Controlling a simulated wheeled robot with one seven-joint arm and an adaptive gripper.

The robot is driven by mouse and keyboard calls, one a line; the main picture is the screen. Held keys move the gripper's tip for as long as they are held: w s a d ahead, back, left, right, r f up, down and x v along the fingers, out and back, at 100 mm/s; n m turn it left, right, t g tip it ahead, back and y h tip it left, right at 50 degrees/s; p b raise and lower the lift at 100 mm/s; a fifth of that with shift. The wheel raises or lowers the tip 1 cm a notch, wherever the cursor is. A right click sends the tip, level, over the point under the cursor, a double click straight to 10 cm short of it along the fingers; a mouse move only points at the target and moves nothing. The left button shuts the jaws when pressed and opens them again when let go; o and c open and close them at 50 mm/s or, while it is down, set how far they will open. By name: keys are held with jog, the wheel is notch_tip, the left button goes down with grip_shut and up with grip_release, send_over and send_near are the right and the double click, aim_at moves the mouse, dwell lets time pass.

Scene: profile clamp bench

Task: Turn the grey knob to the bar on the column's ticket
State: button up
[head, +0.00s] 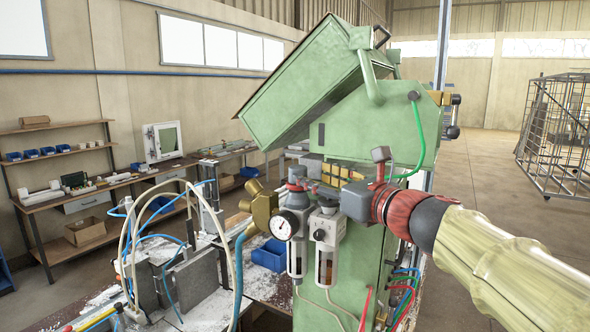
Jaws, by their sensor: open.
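The regulator unit stands at the green column (355,265). Its grey knob (297,173) is on top, above a round white dial gauge (285,225) whose needle is too small to read. Two clear bowls hang below the unit. My arm reaches in from the right, with a red wrist section. My gripper (352,203) is at its end, just right of the knob and apart from it. It is open and its fingers are hard to make out against the unit. The ticket on the column cannot be made out from here.
A brass fitting (264,207) with a blue hose is left of the unit. A large tilted green housing (310,85) overhangs it. Hoses, grey blocks and a blue bin (269,256) crowd the bench at left. A wire cage (557,130) stands on open floor at right.

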aim_at(303, 172)
jog(key=shift+p+x, duration=0.35)
jog(key=shift+x, duration=3.25)
jog(key=shift+s, duration=0.1)
jog(key=shift+c, duration=0.2)
jog(key=c, duration=1.1)
jog(key=shift+c, duration=0.2)
